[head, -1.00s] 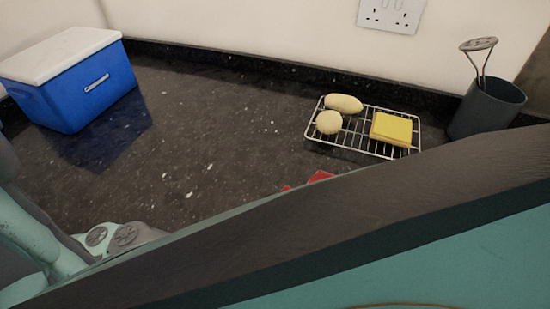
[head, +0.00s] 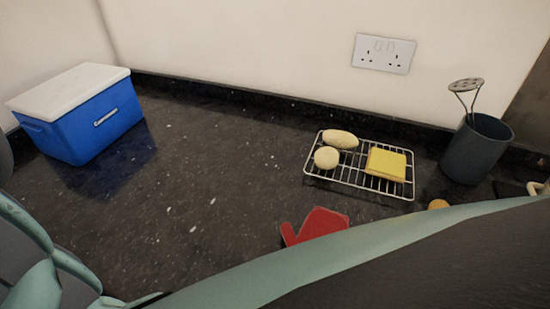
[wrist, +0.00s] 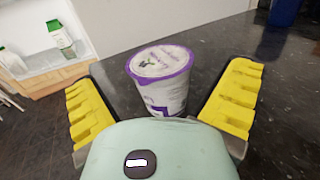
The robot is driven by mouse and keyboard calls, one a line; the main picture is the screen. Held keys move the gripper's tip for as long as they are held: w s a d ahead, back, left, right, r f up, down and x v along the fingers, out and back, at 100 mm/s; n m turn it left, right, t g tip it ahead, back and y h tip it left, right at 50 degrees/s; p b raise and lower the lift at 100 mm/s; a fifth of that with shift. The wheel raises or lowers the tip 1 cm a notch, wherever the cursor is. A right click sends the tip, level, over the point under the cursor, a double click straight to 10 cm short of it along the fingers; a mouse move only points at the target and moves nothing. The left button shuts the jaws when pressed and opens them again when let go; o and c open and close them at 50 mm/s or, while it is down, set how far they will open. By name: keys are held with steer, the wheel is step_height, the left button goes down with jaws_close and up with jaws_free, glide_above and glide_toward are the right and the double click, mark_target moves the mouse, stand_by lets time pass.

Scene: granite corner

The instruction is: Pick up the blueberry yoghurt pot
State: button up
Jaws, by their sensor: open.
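The blueberry yoghurt pot (wrist: 160,80) is white with a purple rim and purple markings, and shows in the wrist view. It stands upright between the two yellow fingers of my gripper (wrist: 162,100), with a gap on both sides. My gripper is open. The lower part of the pot is hidden behind my gripper's body. In the head view, my arm covers the bottom of the picture, and neither the pot nor my gripper's fingers show there.
On the dark counter (head: 200,170) are a blue cool box (head: 90,130), a wire rack (head: 345,181) with bread rolls and a yellow block (head: 385,163), a red mitt (head: 318,224) and a utensil pot (head: 476,150). The middle is clear.

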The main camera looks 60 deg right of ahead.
steer(key=x, duration=0.1)
steer(key=p+x, duration=0.1)
steer(key=x, duration=0.1)
steer(key=shift+a+r+p, duration=0.15)
steer(key=shift+r+p, duration=0.15)
steer(key=shift+r, duration=0.05)
steer(key=shift+w+a+f, duration=0.1)
steer(key=shift+w+a, duration=0.05)
steer(key=shift+a, duration=0.5)
steer(key=shift+f, duration=0.15)
steer(key=c, duration=1.4)
